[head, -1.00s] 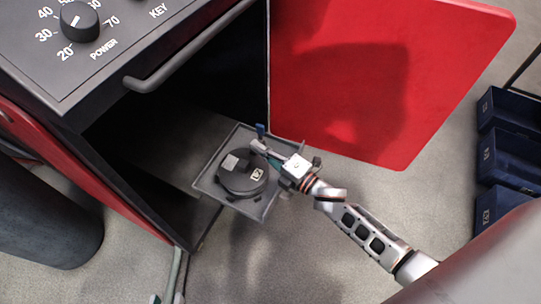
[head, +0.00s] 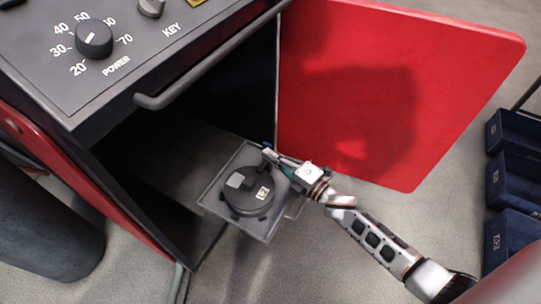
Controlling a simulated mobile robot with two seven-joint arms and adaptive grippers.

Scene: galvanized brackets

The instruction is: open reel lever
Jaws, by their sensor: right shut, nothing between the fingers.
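A dark round reel (head: 240,202) with pale labels lies on a grey tray (head: 262,233) that sticks out of the open cabinet. A small blue piece, which looks like the reel lever (head: 267,146), shows at the tray's back right corner. My right gripper (head: 270,156) comes in from the right and is shut, with nothing in its fingers. Its fingertips are right beside the blue piece; I cannot tell whether they touch it. The gripper partly hides the area behind the reel. My left gripper is not in view.
The dark cabinet (head: 150,150) has a bar handle (head: 190,78) and a power knob (head: 93,38) on top. Its red door (head: 400,90) stands wide open on the right. Dark blue bins (head: 515,180) stand at the far right. A dark cylinder (head: 45,225) stands at the left.

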